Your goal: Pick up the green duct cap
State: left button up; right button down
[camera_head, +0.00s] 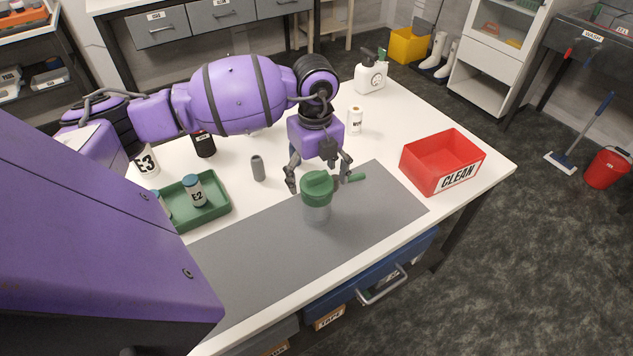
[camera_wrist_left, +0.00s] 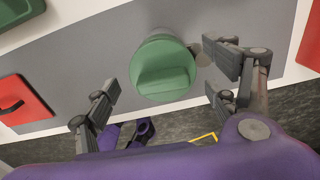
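The green duct cap (camera_head: 317,184) is a round lid with a raised grip bar. It sits on a translucent grey cylinder (camera_head: 316,214) that stands upright on the grey mat (camera_head: 255,253). In the left wrist view the cap (camera_wrist_left: 163,70) shows from above, between the fingers. My left gripper (camera_head: 318,180) is open, with one finger on each side of the cap. In the left wrist view gaps show between the cap and both fingers of the gripper (camera_wrist_left: 167,92). My right gripper is not in view.
A red CLEAN bin (camera_head: 423,170) stands right of the mat. A green tray (camera_head: 216,211) with bottles and a grey cylinder (camera_head: 258,168) stand left. A white bottle (camera_head: 355,121) stands behind.

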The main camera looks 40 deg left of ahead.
pick_arm(q)
jog(key=c, duration=1)
jog(key=shift+r, duration=0.15)
